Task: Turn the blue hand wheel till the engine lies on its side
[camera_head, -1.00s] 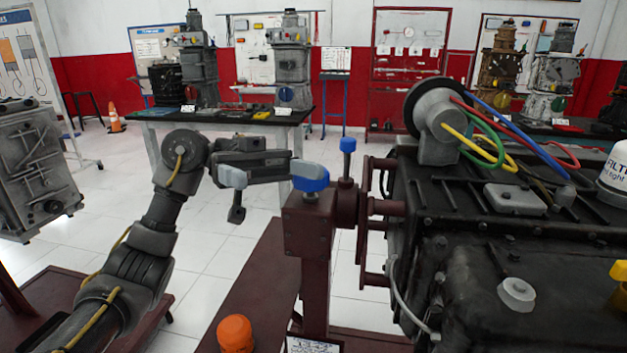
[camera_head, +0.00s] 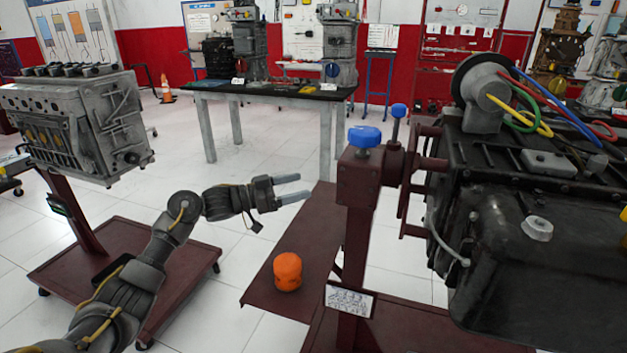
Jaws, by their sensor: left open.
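The blue hand wheel (camera_head: 364,136) sits on top of the dark red post of the engine stand (camera_head: 358,190). A smaller blue knob (camera_head: 398,110) stands just behind it to the right. The black engine (camera_head: 520,220) is mounted on the stand at the right, its far right part cut off by the picture edge. My left gripper (camera_head: 298,189) is open and empty, to the left of the hand wheel and lower in the picture, its two fingers pointing right. It is apart from the wheel and the post. My right gripper does not show.
An orange cap-like object (camera_head: 288,271) rests on the stand's red base plate (camera_head: 262,292). A grey engine (camera_head: 75,125) on a red wheeled stand (camera_head: 60,250) is at the left. A table (camera_head: 270,92) with engine parts stands behind. White floor lies between.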

